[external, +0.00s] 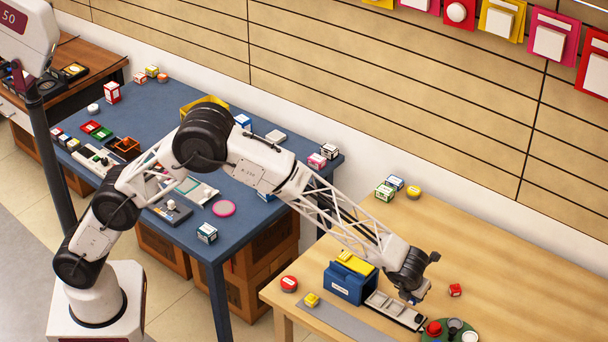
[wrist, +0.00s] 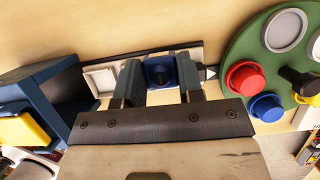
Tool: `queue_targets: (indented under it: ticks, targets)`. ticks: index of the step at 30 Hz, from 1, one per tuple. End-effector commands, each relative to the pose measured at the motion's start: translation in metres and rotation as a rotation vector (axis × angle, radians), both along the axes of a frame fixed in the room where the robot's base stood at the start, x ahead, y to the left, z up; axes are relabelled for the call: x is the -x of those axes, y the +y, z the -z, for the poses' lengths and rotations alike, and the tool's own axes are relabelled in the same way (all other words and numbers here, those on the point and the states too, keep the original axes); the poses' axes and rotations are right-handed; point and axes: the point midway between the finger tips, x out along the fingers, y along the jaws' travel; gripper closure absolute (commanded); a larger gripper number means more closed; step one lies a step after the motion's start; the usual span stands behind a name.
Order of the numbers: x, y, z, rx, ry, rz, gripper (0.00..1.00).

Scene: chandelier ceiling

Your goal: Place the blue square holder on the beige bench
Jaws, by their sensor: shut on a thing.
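The blue square holder (wrist: 160,71) has a dark round centre and sits between the two fingers of my gripper (wrist: 161,80) in the wrist view. My gripper is shut on it. In the external view my gripper (external: 414,298) points down over the beige bench (external: 500,240), and a small bit of blue shows at its tip. The holder appears over or at a long pale tray (external: 388,305); I cannot tell whether it touches the tray. The tray also shows behind the fingers in the wrist view (wrist: 100,77).
A blue box (external: 348,285) with a yellow part stands left of the tray. A green round board (wrist: 240,65) with red, blue and grey pieces is close on the right. The bench's back middle is clear.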

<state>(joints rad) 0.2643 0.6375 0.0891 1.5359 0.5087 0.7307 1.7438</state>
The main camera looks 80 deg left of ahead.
Motion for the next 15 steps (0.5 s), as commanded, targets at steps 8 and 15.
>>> queue_targets:
  ticks: [8, 15]
  targets:
    - [-0.003, -0.001, 0.000, 0.000, 0.000, -0.001, 0.92]
    - [-0.021, -0.004, 0.002, 0.001, -0.001, -0.001, 0.92]
